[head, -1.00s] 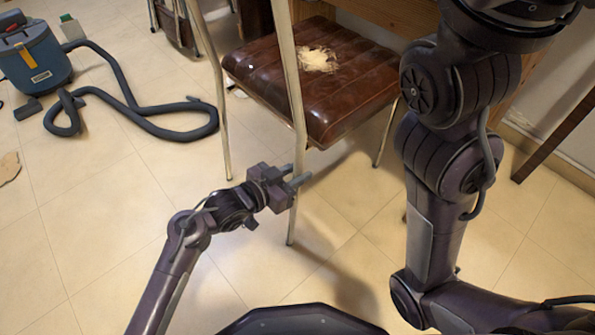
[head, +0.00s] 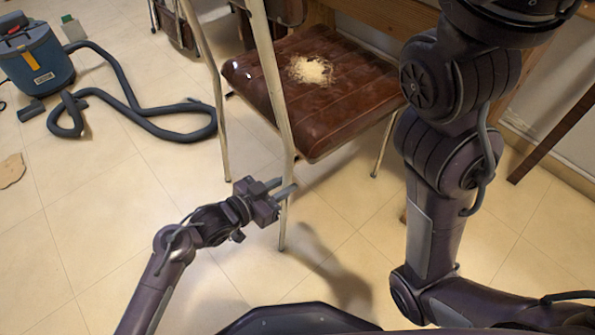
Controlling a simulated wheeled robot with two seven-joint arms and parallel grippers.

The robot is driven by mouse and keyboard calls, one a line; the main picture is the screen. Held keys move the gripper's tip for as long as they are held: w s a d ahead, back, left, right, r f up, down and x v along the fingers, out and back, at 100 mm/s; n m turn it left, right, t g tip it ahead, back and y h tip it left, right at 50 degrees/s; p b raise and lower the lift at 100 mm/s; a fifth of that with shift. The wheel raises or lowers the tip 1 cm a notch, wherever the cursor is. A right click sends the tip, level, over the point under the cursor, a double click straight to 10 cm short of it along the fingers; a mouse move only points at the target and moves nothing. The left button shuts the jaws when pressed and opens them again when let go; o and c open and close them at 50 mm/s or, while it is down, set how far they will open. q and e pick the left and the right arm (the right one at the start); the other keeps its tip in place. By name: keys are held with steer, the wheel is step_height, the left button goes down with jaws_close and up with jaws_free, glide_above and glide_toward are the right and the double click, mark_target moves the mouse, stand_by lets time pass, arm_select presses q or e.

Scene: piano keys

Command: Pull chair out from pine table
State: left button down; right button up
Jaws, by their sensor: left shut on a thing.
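The chair has a brown padded seat (head: 330,110) with a torn pale patch and thin metal legs. It stands in front of the wooden table (head: 390,12), at the top of the head view; only part of the table shows. My left gripper (head: 284,190) is shut on the chair's near upright leg (head: 284,215), low down below the seat. My right arm rises at the right of the view, and its gripper is out of the picture.
A blue vacuum cleaner (head: 38,62) stands at the upper left, its grey hose (head: 150,125) curling toward the chair's left leg. A dark slanted leg (head: 555,135) stands at the right by the wall. The tiled floor (head: 110,215) at the lower left is mostly clear.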

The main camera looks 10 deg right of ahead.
arm_select(q)
steer(key=s+a+p, duration=0.9)
steer(key=s+a, duration=0.1)
steer(key=a, duration=0.3)
steer(key=shift+a, duration=0.4)
stand_by(1.4)
steer(key=c, duration=2.2)
jaws_free()
steer(key=c, duration=1)
jaws_free()
steer(key=s+a+p, duration=0.3)
steer(key=s+a, duration=0.3)
steer(key=a, duration=0.2)
